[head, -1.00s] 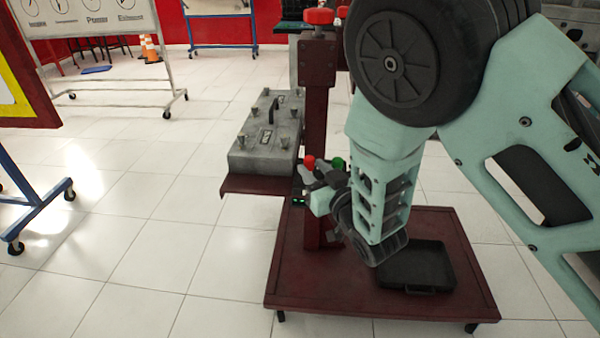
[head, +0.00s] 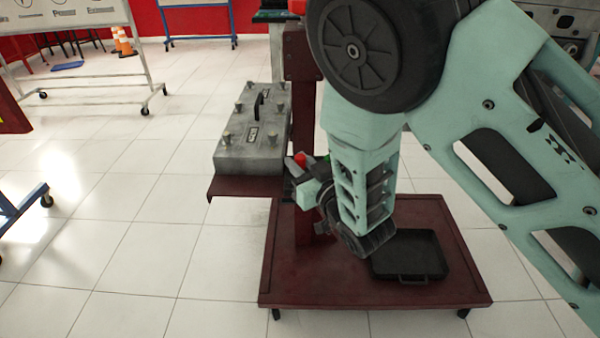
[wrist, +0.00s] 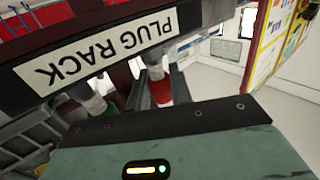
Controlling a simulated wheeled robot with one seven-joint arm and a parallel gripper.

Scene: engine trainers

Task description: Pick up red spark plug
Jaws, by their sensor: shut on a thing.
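The red spark plug (wrist: 161,92) shows in the wrist view below the dark rail of the plug rack (wrist: 100,48), whose label reads upside down. My gripper (wrist: 159,78) has one finger on each side of it and is shut on it. Its white upper part runs up to the rack rail; I cannot tell whether it is still seated. A green plug (wrist: 110,108) is to the left, partly hidden by my gripper body. In the head view the red plug (head: 301,160) is small, at my gripper (head: 298,166), mostly hidden by my arm.
A grey engine cover (head: 250,140) rests on a dark red shelf (head: 245,187) left of the post. A black tray (head: 410,256) lies on the stand's red base (head: 330,292).

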